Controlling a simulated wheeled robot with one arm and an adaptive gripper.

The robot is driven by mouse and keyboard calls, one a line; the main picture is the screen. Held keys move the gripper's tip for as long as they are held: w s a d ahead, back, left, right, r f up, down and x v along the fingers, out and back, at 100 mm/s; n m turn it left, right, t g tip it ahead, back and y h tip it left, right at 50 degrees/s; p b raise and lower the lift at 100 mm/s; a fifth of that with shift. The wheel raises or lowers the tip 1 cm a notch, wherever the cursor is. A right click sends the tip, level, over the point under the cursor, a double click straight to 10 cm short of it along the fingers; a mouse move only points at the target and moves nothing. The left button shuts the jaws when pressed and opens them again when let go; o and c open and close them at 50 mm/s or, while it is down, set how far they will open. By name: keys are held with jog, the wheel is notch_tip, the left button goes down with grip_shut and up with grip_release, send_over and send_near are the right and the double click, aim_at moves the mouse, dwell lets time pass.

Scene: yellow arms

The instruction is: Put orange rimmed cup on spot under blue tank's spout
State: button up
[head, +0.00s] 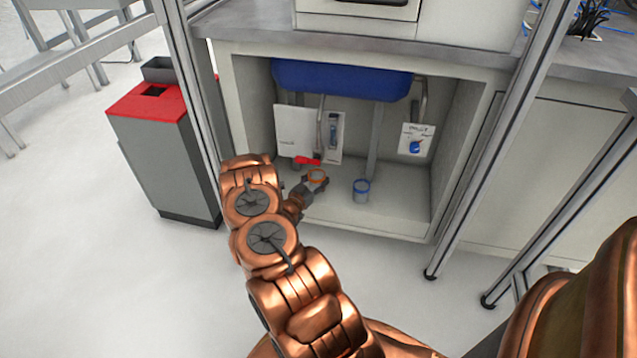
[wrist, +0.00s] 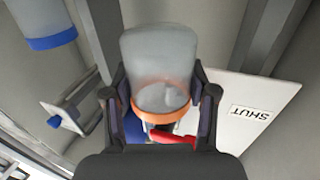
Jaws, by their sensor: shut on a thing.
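The orange-rimmed cup (head: 317,176) is inside the open cabinet, with a grey translucent body. In the wrist view the cup (wrist: 158,55) sits between both fingers of my gripper (wrist: 160,92), which is shut on it near the orange rim. In the head view my gripper (head: 308,187) reaches in from the left front. The blue tank (head: 340,80) hangs under the cabinet top, with pipes running down from it. A red handle (head: 307,161) is just behind the cup. I cannot tell whether the cup touches the cabinet floor, and no marked spot is visible.
A blue-rimmed cup (head: 361,191) stands on the cabinet floor to the right. A white card reading SHUT (wrist: 262,105) and a card with a blue handle (head: 416,141) are at the back. Metal posts (head: 500,140) frame the opening. A red-topped bin (head: 165,150) stands left.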

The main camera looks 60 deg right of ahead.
aim_at(317, 175)
jog(key=d, duration=0.1)
jog(key=w+d, duration=0.1)
jog(key=d, duration=0.1)
jog(key=shift+w+d+f+b, duration=0.2)
jog(key=shift+d+f+b, duration=0.05)
jog(key=shift+d+b, duration=0.05)
jog(key=shift+f+b, duration=0.75)
jog(key=shift+f, duration=1.1)
jog(key=shift+r, duration=0.1)
jog(key=o, duration=1.1)
